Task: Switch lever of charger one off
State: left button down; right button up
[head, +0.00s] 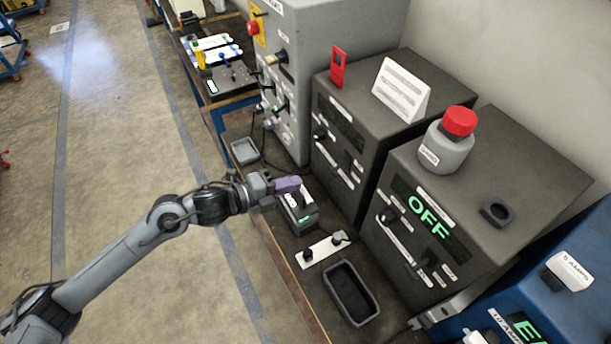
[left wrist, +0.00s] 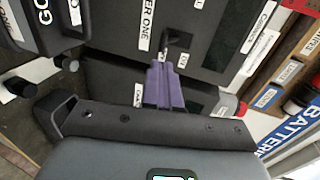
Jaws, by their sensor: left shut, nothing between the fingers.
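Charger one is the dark box whose panel (left wrist: 215,30) carries a label ending in "ER ONE" in the left wrist view. It appears to be the left dark box (head: 375,85) in the head view. A small black lever (left wrist: 177,39) sticks out of the panel, with small white labels beside it. Its setting is hard to read. My left gripper (head: 298,184) has purple fingers, shut and empty, pointing at the charger's front. In the left wrist view its fingertips (left wrist: 162,66) lie just below the lever; contact cannot be told. My right gripper is not in view.
A dark box with a white top label (head: 298,212) stands below my left gripper. A second charger (head: 480,165) shows a green "OFF". A black tray (head: 352,291), a white strip with knobs (head: 325,250) and a grey cabinet (head: 325,40) stand nearby. The floor at left is open.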

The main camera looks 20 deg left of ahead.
pick_arm(q)
jog(key=v, duration=0.5)
jog(key=shift+s+a+f, duration=0.2)
jog(key=shift+s, duration=0.05)
jog(key=s+d+r+n+t+y+p, duration=0.1)
jog(key=s+r+n+y+p, duration=0.25)
jog(key=n+p, duration=0.35)
jog(key=s+d+r+n+y+p, duration=0.1)
jog(key=s+r+n+y+p, duration=0.15)
jog(key=r+n+p, duration=0.4)
jog(key=s+a+r+n+g+y+p, duration=0.1)
jog(key=s+a+n+g+y+p, duration=0.1)
jog(key=s+n+g+p, duration=0.2)
jog(key=s+a+r+n+g+y+p, duration=0.1)
jog(key=s+a+n+g+y+p, duration=0.1)
jog(key=s+n+g+p, duration=0.2)
jog(key=s+n+p, duration=0.3)
jog(key=s+p, duration=0.4)
jog(key=s, duration=0.3)
jog(key=shift+s+r, duration=0.3)
